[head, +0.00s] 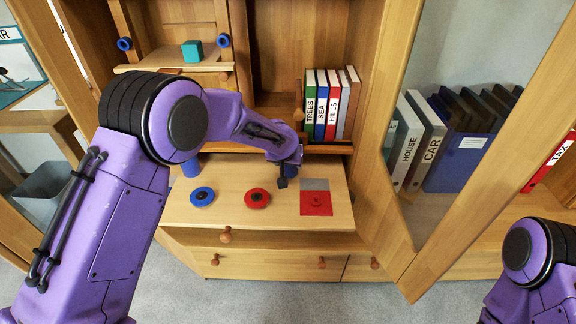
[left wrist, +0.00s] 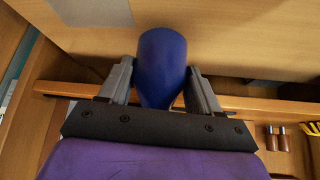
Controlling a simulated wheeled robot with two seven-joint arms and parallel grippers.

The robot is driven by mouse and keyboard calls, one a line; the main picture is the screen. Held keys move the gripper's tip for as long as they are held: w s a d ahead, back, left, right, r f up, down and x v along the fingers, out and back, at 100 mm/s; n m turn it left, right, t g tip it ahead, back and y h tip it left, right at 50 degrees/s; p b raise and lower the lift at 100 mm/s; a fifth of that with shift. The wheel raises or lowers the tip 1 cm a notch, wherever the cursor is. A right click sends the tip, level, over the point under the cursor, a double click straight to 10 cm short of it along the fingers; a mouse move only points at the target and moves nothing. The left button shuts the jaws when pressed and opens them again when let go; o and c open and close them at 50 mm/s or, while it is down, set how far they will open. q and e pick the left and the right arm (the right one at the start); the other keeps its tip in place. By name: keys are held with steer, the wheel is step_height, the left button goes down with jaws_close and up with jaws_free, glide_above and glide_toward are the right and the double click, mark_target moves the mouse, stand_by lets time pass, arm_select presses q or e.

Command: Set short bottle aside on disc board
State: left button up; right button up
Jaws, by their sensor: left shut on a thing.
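My left gripper (head: 284,181) is over the right half of the light wooden board (head: 230,217). In the left wrist view, its two fingers (left wrist: 160,88) are shut on a dark blue bottle (left wrist: 162,62), one finger on each side. In the head view the held bottle is mostly hidden behind my gripper. A blue disc (head: 202,196) and a red disc (head: 257,198) lie on the board, left of the gripper. I cannot tell whether the bottle touches the board. My right gripper is out of view; only part of its arm shows.
A red square (head: 316,204) with a grey strip (head: 315,184) lies on the board's right side. Another blue object (head: 191,167) stands at its back left, partly behind my arm. Books (head: 331,105) stand on the shelf behind. An open glazed door (head: 440,150) bounds the right.

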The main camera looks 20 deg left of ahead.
arm_select(q)
steer(key=shift+w+a+f, duration=0.1)
steer(key=shift+w+f, duration=0.4)
steer(key=shift+f, duration=0.05)
steer(key=shift+c, duration=0.5)
steer(key=shift+f, duration=0.1)
steer(key=shift+c, duration=0.7)
steer(key=shift+f, duration=0.2)
steer(key=o, duration=1.4)
steer(key=shift+o, duration=0.2)
steer(key=shift+r, duration=0.2)
steer(key=p+v, duration=0.2)
steer(key=v, duration=1)
